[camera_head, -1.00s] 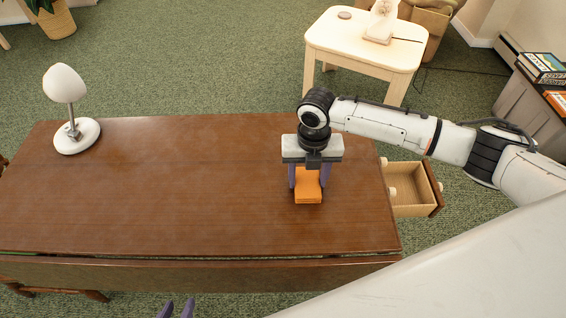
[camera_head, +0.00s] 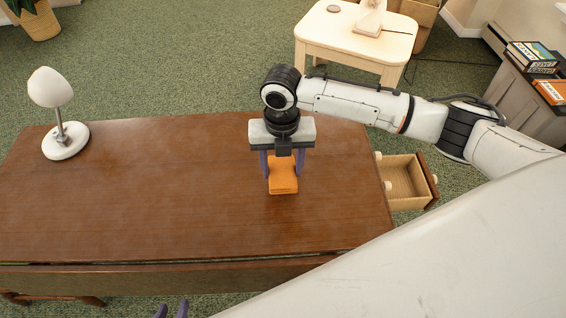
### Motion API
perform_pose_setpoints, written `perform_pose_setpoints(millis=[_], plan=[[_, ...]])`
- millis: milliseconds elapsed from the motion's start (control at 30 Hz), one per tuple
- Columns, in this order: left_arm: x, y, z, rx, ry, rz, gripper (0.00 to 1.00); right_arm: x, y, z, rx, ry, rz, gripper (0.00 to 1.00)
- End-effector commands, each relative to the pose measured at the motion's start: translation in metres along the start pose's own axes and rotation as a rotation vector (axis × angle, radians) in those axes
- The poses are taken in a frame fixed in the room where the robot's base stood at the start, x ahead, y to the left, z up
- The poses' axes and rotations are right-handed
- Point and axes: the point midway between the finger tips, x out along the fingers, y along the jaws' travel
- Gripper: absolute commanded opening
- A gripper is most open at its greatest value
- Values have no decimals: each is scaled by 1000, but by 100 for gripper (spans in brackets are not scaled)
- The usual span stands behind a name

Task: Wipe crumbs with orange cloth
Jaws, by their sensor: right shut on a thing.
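The orange cloth (camera_head: 283,185) lies on the brown wooden table (camera_head: 150,200), right of its middle. My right gripper (camera_head: 283,174) points down and is shut on the cloth, with a purple finger at each side of it. The cloth looks folded and is at or very near the tabletop; I cannot tell whether it presses on it. No crumbs can be made out on the table. My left gripper (camera_head: 172,311) shows only as two purple fingertips at the bottom edge, apart and empty, in front of the table.
A white lamp (camera_head: 65,142) stands at the table's left rear. An open drawer (camera_head: 407,180) sticks out at the right end. A pale side table (camera_head: 345,36) stands behind. The tabletop between lamp and cloth looks clear.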

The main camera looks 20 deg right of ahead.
Motion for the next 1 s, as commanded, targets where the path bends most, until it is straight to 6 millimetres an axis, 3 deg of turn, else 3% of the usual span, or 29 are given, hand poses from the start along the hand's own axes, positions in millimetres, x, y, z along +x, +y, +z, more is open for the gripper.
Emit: perform_pose_setpoints(millis=[400, 1000], plan=[[0, 0, 0, 0, -1, 0, 31, -35, 1, 1, -3, -2, 0, 30], [0, 0, 0, 0, -1, 0, 31, -37, 1, 0, 2, -1, 0, 30]])
